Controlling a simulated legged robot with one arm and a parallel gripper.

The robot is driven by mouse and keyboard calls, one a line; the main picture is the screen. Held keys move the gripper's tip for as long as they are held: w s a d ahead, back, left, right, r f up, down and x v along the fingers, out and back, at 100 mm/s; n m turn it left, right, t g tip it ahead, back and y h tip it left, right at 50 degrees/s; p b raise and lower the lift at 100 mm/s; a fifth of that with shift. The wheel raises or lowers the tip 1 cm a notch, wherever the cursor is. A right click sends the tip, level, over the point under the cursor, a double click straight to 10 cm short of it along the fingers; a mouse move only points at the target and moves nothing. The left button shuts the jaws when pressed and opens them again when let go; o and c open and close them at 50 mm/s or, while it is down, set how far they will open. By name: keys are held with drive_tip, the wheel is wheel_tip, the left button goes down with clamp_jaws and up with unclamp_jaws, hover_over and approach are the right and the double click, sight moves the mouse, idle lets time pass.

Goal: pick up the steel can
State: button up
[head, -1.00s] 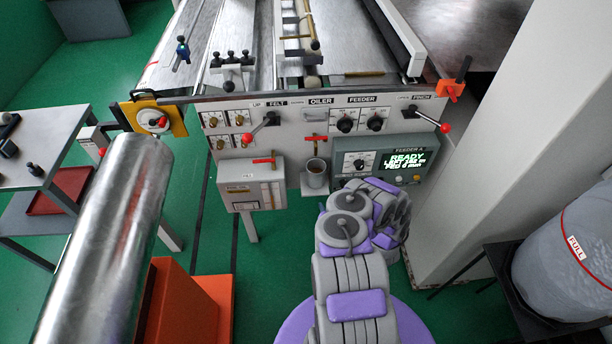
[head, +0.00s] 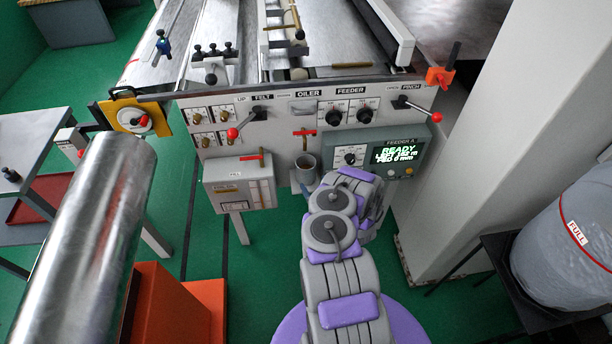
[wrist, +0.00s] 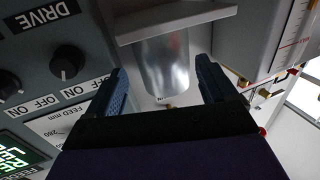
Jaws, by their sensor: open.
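The steel can (head: 307,162) stands upright on a small ledge under the oiler label on the machine's front panel. In the head view its lower part is partly covered by my arm. In the wrist view the can (wrist: 168,66) appears upside down, hanging from its grey ledge (wrist: 176,20) in the picture. My gripper (wrist: 160,74) is open, with one dark blue finger on each side of the can. A gap shows on the left side; the right finger looks close to the can.
The feeder box (head: 378,158) with its lit display is just right of the can. A grey box with gauges (head: 240,183) is to the left. Red-knobbed levers (head: 247,124) stick out above. A large metal roll (head: 88,240) fills the left foreground.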

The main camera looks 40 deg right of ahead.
sight(310, 178)
drive_tip(key=b+x, duration=0.3)
drive_tip(key=x, duration=0.2)
drive_tip(key=shift+w+a+f, duration=0.1)
drive_tip(key=shift+w, duration=0.25)
drive_tip(key=shift+c, duration=0.2)
drive_tip(key=c, duration=1)
drive_tip(key=shift+c, duration=0.3)
drive_tip(key=shift+r, duration=0.25)
